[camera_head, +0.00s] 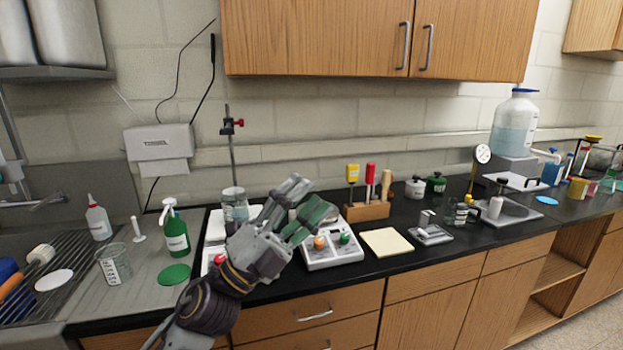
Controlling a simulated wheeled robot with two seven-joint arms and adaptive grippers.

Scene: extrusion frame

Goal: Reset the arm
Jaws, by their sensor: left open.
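My left gripper (303,207) shows at the middle of the head view, above the black counter (400,262). Its arm comes up from the bottom left. The fingers point up and to the right, are spread apart, and hold nothing that I can see. They are in front of a white device with coloured knobs (345,252) and hide part of it. My right gripper is not in view.
A glass jar (235,205) and a clamp stand (229,150) are close behind my left arm. A green bottle (176,236) and a beaker (114,265) stand left. A wooden tool block (366,211) and a yellow pad (387,242) are right. Wall cabinets (370,40) hang above.

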